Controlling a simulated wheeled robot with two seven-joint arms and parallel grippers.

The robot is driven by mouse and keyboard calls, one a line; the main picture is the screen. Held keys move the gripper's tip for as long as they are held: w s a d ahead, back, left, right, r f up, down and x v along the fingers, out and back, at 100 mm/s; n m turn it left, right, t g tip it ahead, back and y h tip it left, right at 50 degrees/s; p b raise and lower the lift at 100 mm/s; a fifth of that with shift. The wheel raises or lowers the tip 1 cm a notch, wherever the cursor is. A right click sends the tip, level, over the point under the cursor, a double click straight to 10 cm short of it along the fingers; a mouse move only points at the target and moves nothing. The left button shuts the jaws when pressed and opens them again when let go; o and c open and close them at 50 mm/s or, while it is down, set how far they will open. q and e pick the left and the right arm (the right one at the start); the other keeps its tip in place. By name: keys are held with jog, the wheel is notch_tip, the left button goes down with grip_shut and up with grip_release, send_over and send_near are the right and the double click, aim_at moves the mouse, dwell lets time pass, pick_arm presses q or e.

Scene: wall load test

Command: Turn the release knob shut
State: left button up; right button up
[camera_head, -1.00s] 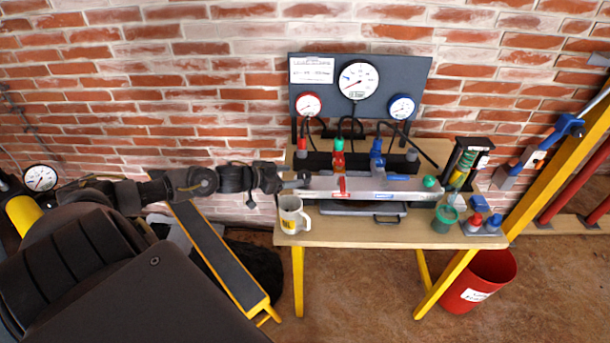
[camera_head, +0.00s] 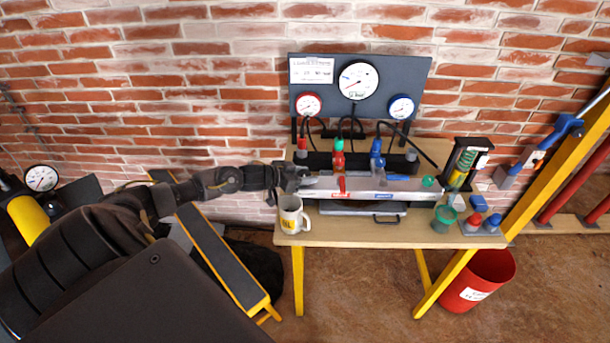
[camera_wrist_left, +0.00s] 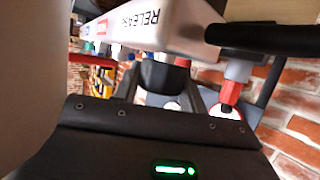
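A long silver pump body (camera_head: 385,186) lies on the bench with a red label and a blue label. Its end, with the word RELEASE on it, shows close up in the left wrist view (camera_wrist_left: 150,25). My left gripper (camera_head: 303,180) is at the left end of this body, in line with it. Whether its fingers touch a knob there is hidden. A black bar (camera_wrist_left: 245,37) crosses beside the RELEASE end in the wrist view; I cannot tell whether it is a finger or part of the pump. No release knob shows clearly. My right gripper is out of view.
A white mug (camera_head: 291,216) stands just below my left gripper. A gauge board (camera_head: 330,72) stands behind, with red, green and blue couplers before it. A green cup (camera_head: 444,220) is to the right. A red bin (camera_head: 490,270) stands on the floor.

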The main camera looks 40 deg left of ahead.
pick_arm(q)
jog(key=c, duration=0.4)
jog(key=shift+f+m+h+b, duration=0.1)
jog(key=shift+m+h+b, duration=0.3)
jog(key=shift+h+b, duration=0.1)
jog(key=shift+c, duration=0.2)
jog(key=shift+m+h, duration=0.4)
jog(key=o, duration=1)
jog(key=shift+c, duration=0.2)
jog(key=shift+g, duration=0.3)
jog(key=v, duration=1.1)
jog(key=shift+b, duration=0.45)
jog(key=shift+d, duration=0.2)
